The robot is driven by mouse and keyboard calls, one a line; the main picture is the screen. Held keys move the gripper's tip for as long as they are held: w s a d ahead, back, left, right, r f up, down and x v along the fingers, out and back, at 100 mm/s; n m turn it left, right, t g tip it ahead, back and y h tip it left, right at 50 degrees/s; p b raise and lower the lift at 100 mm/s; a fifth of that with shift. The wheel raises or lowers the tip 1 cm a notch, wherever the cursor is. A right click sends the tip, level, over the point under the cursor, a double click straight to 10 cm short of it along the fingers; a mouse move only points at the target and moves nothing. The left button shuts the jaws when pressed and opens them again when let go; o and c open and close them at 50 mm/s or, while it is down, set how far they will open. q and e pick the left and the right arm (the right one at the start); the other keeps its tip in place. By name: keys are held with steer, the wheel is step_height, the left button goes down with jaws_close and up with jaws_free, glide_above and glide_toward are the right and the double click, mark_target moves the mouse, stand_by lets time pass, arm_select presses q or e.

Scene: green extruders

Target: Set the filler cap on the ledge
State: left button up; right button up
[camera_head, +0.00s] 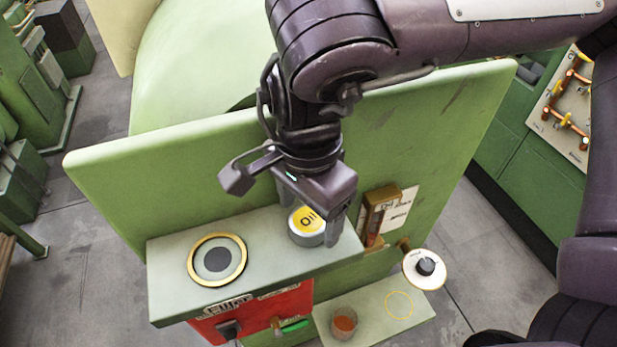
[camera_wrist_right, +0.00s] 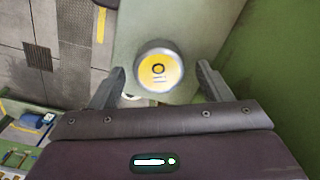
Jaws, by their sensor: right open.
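The filler cap (camera_head: 306,227) is a short silver cylinder with a yellow top marked "OIL". It sits upright on the pale green ledge (camera_head: 275,262), near its right end. A round opening with a gold ring (camera_head: 217,259) is in the ledge to its left. My right gripper (camera_head: 312,212) is open above the cap, pointing down, with a finger showing on its right side. In the right wrist view the cap (camera_wrist_right: 158,70) lies between the two spread fingers, with gaps on both sides. My left gripper is not in view.
A green panel (camera_head: 440,130) rises behind the ledge. Below the ledge are a red box (camera_head: 290,302), a cup of brown liquid (camera_head: 344,322) and a lower shelf with a yellow circle (camera_head: 399,304). A white dial with a black knob (camera_head: 425,268) sticks out at the right.

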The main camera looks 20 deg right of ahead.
mark_target(309, 219)
step_height(309, 219, up, 11)
steer(key=shift+r+p, duration=0.15)
steer(key=shift+p, duration=0.3)
stand_by(0.4)
